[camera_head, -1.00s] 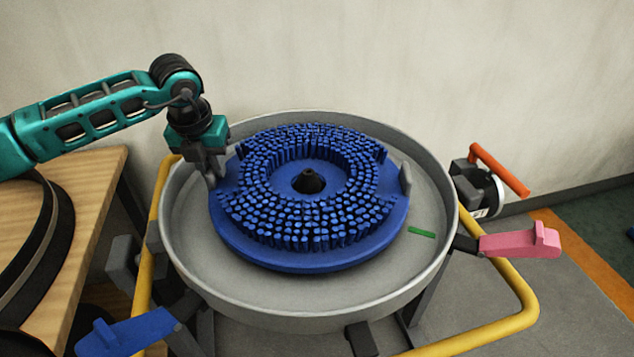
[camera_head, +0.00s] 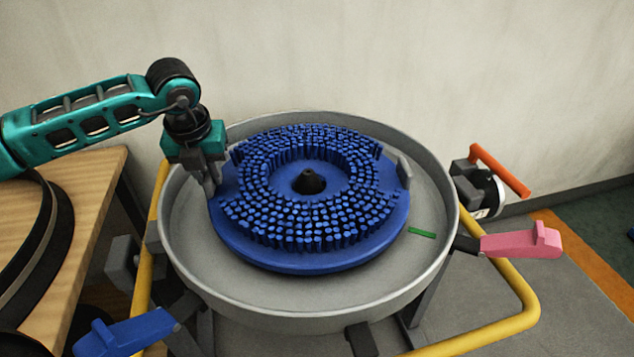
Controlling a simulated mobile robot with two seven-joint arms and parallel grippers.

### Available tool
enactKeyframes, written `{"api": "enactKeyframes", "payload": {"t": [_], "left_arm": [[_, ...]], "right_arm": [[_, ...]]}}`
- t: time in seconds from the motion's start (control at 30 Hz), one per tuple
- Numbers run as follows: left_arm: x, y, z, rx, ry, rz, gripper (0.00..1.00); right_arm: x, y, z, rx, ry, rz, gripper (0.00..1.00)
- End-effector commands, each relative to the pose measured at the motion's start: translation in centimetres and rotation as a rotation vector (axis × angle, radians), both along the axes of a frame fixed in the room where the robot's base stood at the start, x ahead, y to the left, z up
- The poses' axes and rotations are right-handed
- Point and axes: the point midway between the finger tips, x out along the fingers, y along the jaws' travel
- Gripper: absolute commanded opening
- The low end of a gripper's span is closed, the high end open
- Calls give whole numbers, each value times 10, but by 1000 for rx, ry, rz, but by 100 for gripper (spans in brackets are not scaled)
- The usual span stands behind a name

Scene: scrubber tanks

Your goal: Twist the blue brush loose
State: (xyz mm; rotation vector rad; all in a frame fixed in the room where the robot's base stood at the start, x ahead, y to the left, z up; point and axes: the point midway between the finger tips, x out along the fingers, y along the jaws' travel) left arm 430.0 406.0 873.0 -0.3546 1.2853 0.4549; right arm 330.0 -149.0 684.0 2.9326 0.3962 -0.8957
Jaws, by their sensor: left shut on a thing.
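The blue brush (camera_head: 311,258) is a round disc with rings of upright blue bristles and a black cone at its centre. It sits inside a round grey pan (camera_head: 300,322), with a gap to the pan's wall. My left gripper (camera_head: 212,190) points down at the brush's left edge and is shut on it there; its fingertips are partly hard to make out. A grey lug (camera_head: 404,171) stands at the brush's right edge. A green mark (camera_head: 421,233) lies on the pan floor at the right. My right gripper is not in view.
A blue lever (camera_head: 125,332) is at the lower left and a pink lever (camera_head: 522,241) at the right. A red-orange handle (camera_head: 500,170) stands behind the pink one. A yellow tube frame (camera_head: 517,300) surrounds the pan. A wooden table (camera_head: 95,190) is at the left, a wall behind.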

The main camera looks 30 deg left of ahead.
Motion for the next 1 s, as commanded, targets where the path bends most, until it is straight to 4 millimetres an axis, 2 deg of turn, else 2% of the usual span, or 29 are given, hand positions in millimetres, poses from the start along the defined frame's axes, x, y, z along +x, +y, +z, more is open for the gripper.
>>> {"api": "enactKeyframes", "payload": {"t": [0.47, 0.5, 0.7, 0.8, 1.0], "left_arm": [[-15, -11, -1, -1, 2, 95, 0], [-15, -11, -1, -1, 2, 96, 22], [-14, -10, 0, -1, 2, 95, 42], [-14, -10, 0, -1, 2, 95, 49], [-17, -9, -4, 5, 16, 94, 49]], "right_arm": [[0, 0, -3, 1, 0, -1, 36], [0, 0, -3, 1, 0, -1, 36], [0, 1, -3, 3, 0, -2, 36], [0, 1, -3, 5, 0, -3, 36], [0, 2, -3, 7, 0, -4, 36]]}}
